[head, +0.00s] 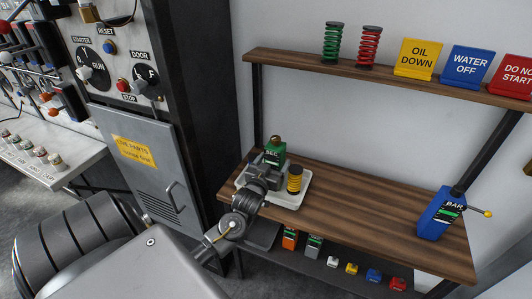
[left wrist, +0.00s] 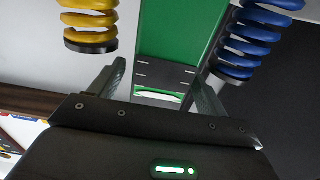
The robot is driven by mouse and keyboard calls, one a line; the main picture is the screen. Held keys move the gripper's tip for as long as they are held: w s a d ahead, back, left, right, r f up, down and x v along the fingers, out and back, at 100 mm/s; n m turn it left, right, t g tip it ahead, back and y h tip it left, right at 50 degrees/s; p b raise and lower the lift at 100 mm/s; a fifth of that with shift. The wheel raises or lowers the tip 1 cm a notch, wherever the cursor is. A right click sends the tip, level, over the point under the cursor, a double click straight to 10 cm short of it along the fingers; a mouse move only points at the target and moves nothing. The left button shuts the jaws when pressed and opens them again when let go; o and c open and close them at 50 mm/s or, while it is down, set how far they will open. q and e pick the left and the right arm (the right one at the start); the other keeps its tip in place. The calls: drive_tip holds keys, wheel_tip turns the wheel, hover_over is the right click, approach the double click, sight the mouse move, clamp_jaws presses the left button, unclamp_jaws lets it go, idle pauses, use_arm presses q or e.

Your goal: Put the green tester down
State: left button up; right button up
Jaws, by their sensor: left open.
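The green tester (head: 275,152) stands upright on a pale tray (head: 286,203) at the left end of the wooden shelf. My left gripper (head: 267,168) is at the tester and hides its lower part in the head view. In the left wrist view, the green tester (left wrist: 180,35) lies between the two spread fingers of my left gripper (left wrist: 160,85). The jaws are open; whether a finger touches the tester I cannot tell. My right gripper is not in view.
A yellow spring (head: 294,180) stands on the tray beside my left gripper. A blue spring (left wrist: 245,40) is close on the tester's other side. A blue BAR device (head: 437,215) stands at the shelf's right end. The shelf's middle (head: 365,215) is clear.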

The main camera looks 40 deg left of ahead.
use_arm(q)
drive_tip(key=b+v, duration=0.1)
drive_tip(key=v, duration=0.7)
drive_tip(key=shift+s, duration=0.1)
drive_tip(key=s+d+f+m+g+h, duration=0.35)
drive_tip(key=s+d+f+g, duration=0.25)
drive_tip(key=s+d+f, duration=0.3)
drive_tip(key=s+d+f+m+g+h, duration=0.1)
drive_tip(key=s+d+f+g, duration=0.25)
drive_tip(key=s, duration=0.35)
drive_tip(key=s+d+f+m+g+h, duration=0.1)
drive_tip(key=s+d+f+g+h, duration=0.1)
drive_tip(key=s+d+g, duration=0.45)
drive_tip(key=s+a+f+t, duration=0.1)
drive_tip(key=s+f, duration=0.1)
drive_tip(key=f, duration=1.2)
drive_tip(key=s+a+f, duration=0.1)
drive_tip(key=s+f, duration=0.1)
drive_tip(key=f, duration=1.2)
drive_tip(key=s+a+f+g, duration=0.1)
drive_tip(key=s+a+f, duration=0.1)
drive_tip(key=s+f, duration=1.1)
drive_tip(key=shift+s+a+f+m+y, duration=0.3)
drive_tip(key=shift+s+f+m+y, duration=0.05)
drive_tip(key=shift+s, duration=0.8)
